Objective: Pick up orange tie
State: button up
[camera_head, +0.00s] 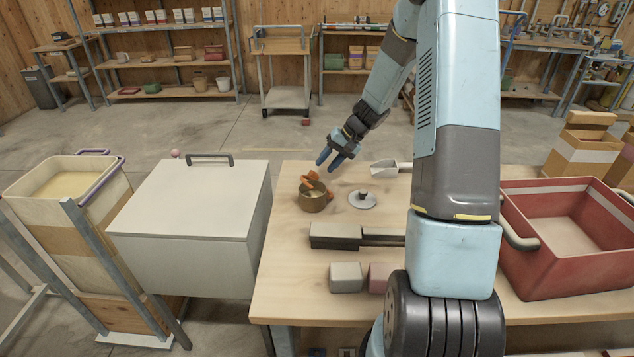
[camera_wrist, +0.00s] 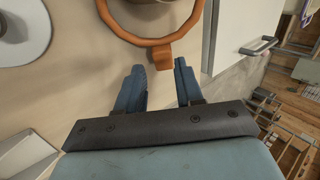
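The orange tie (camera_head: 312,176) shows at the top of a small brown pot (camera_head: 313,201) on the wooden table. In the wrist view the tie (camera_wrist: 150,42) is a rounded orange loop with a short tab pointing toward my gripper, and its top is cut off by the frame. Part of the pot (camera_wrist: 150,10) shows inside the loop. I cannot tell how closely the loop fits the pot. My gripper (camera_head: 338,157) is open and empty beside the pot, toward its far right. In the wrist view its blue fingertips (camera_wrist: 159,67) are just short of the tab, apart from it.
A grey round lid (camera_head: 362,201) lies right of the pot, and a metal scoop (camera_head: 385,169) lies behind it. A white lidded box (camera_head: 190,225) stands left; a red bin (camera_head: 560,275) is right.

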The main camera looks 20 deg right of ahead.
aim_at(316, 174)
jog(key=shift+w+x, duration=0.1)
jog(key=shift+x, duration=1.3)
jog(key=shift+w+x, duration=0.15)
jog(key=shift+x, duration=1.25)
grip_shut()
notch_tip(316, 174, up, 10)
